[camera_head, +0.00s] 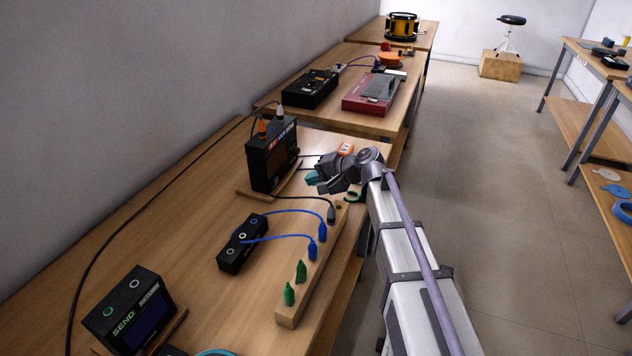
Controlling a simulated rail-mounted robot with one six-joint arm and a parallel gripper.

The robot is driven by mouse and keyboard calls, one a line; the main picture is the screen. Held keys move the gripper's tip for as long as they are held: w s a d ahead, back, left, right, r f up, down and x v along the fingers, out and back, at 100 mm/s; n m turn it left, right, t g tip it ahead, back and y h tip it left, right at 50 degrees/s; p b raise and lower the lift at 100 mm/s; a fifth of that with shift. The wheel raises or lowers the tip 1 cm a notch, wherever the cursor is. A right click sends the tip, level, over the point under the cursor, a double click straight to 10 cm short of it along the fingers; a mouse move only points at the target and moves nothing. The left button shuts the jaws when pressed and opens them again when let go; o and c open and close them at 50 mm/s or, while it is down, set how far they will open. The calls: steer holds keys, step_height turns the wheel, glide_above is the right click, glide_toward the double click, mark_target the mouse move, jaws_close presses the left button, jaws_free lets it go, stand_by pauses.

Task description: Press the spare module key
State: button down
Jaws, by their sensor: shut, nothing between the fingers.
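My gripper (316,183) is shut and empty above the right side of the near bench, just right of the black module with orange and white plugs (270,158). A teal patch shows at its fingertips. Another black module, marked SEND (132,312), stands at the near left with a dark screen and round ports on top. I cannot tell which part is the spare module key; no label for it is readable. A small orange-and-white item (346,149) shows just behind my gripper, partly hidden by my arm.
A black socket box (243,243) lies mid-bench, with blue leads to a wooden strip (293,312) holding blue and green plugs. A black cable runs along the wall side. Farther benches hold a black box (310,88) and a red device (372,92).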

mark_target(277, 180)
steer(key=b+x, duration=0.2)
steer(key=x, duration=0.4)
steer(key=shift+f+b, duration=0.3)
steer(key=shift+b, duration=0.05)
steer(key=shift+w+a+r+p, duration=0.2)
steer(key=shift+w+a, duration=0.1)
steer(key=shift+a, duration=0.3)
steer(key=shift+w+a+r+p, duration=0.2)
steer(key=shift+w+a, duration=0.05)
steer(key=shift+a, duration=0.35)
steer(key=shift+w+a, duration=0.2)
steer(key=shift+a, duration=0.3)
steer(key=shift+a, duration=0.1)
